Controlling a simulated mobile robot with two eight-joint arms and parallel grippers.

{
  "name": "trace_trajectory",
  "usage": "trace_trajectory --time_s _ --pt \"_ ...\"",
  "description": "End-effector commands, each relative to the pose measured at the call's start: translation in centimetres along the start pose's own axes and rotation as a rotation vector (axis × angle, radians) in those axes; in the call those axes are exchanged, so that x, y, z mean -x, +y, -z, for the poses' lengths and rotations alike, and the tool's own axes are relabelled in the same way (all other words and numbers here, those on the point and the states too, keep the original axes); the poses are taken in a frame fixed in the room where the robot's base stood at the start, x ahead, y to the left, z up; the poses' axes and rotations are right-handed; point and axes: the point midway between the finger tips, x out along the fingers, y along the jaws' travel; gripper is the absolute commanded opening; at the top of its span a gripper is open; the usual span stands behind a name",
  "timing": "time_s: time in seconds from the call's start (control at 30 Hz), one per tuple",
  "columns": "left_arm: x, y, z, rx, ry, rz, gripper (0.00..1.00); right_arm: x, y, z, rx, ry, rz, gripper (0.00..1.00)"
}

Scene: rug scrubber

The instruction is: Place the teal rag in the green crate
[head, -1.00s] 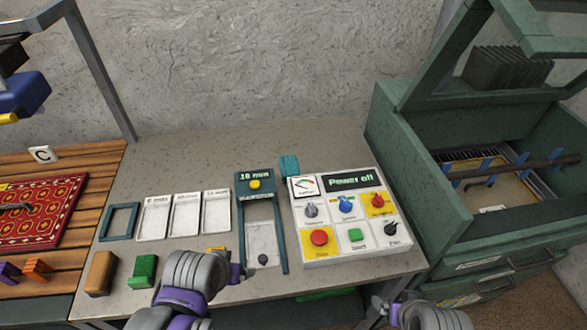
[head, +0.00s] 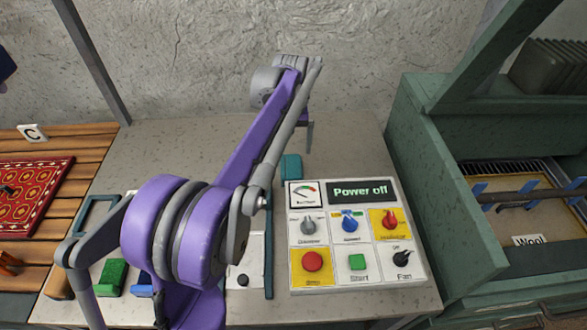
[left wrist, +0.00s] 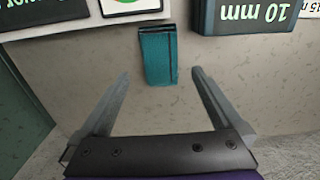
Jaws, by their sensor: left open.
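The teal rag (head: 291,167) lies folded on the grey table, just behind the control panel's left corner. It also shows in the left wrist view (left wrist: 157,57), beside the panel. My left gripper (head: 309,137) is over the back of the table near the rag, with my arm reaching across the view. In the left wrist view, its jaws (left wrist: 160,74) are open and empty, and the rag lies just beyond and between the fingertips. I cannot make out the green crate in the current views. My right gripper is not in view.
The control panel (head: 348,240) reads "Power off". A green machine (head: 425,190) stands at the right. A green block (head: 112,275) sits at the table's front left, and a red rug (head: 35,200) lies on wooden slats.

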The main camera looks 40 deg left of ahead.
Motion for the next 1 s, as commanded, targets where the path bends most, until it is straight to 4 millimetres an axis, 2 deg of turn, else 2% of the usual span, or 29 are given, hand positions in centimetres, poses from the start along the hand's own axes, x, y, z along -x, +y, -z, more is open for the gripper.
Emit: trace_trajectory --time_s 0.1,0.33,0.6,0.9,1.0 --pt "-1.8 0.0 0.0 -0.001 0.001 0.0 1.0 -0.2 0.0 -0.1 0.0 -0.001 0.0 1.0" --pt "-3.6 0.0 0.1 -0.002 0.001 0.0 1.0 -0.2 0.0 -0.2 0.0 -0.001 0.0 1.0" --pt "-7.4 0.0 0.4 -0.002 0.001 0.0 1.0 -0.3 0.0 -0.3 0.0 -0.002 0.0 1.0" --pt "-7.9 0.0 0.4 -0.002 0.002 0.0 1.0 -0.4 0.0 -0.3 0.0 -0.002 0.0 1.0" --pt "-7.9 0.0 0.4 -0.002 0.002 0.0 0.84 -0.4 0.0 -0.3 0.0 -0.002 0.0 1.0"
